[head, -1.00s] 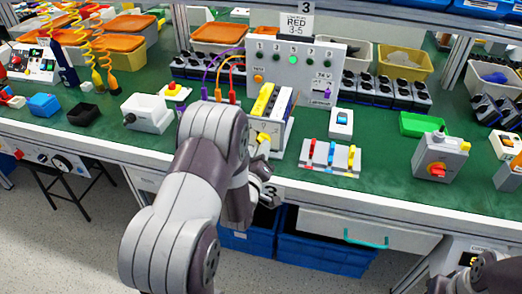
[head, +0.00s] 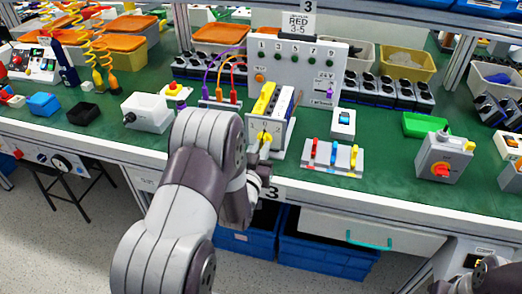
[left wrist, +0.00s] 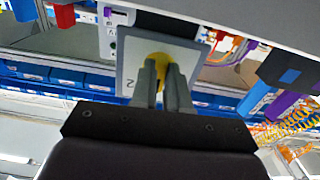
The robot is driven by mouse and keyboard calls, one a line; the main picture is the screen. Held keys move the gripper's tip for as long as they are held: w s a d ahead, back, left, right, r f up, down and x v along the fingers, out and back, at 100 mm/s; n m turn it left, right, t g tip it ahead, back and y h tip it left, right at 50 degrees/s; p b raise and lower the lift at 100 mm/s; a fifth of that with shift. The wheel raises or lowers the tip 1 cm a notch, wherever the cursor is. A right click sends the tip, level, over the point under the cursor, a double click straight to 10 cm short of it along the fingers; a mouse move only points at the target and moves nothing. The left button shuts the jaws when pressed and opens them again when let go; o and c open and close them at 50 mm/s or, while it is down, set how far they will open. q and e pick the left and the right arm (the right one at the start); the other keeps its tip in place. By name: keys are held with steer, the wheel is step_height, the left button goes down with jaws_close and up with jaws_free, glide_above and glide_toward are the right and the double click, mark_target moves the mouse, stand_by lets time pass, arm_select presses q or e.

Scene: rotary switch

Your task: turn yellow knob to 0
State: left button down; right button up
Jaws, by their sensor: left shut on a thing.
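The yellow knob (head: 265,137) sits on the front plate of a small white box (head: 279,142) near the front edge of the bench. My left gripper (head: 264,146) is at that plate, with its fingers pointing at it. In the left wrist view the fingers (left wrist: 164,76) are shut on the yellow knob (left wrist: 159,60), one on each side. The pale plate (left wrist: 130,62) behind them bears a digit 2 at its edge. The fingers hide much of the knob, so its exact setting cannot be told. My right gripper is not clearly seen.
A grey box with a red knob (head: 441,169) stands at the right. A plate with coloured levers (head: 331,158) is just right of the white box. A tall panel (head: 297,66) with cables stands behind. Blue bins (head: 328,252) are under the bench.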

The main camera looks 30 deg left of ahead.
stand_by(0.3)
arm_select(q)
steer(key=c, duration=1.1)
jaws_free()
steer(key=v, duration=1.2)
steer(key=shift+s, duration=0.4)
steer(key=shift+f, duration=0.1)
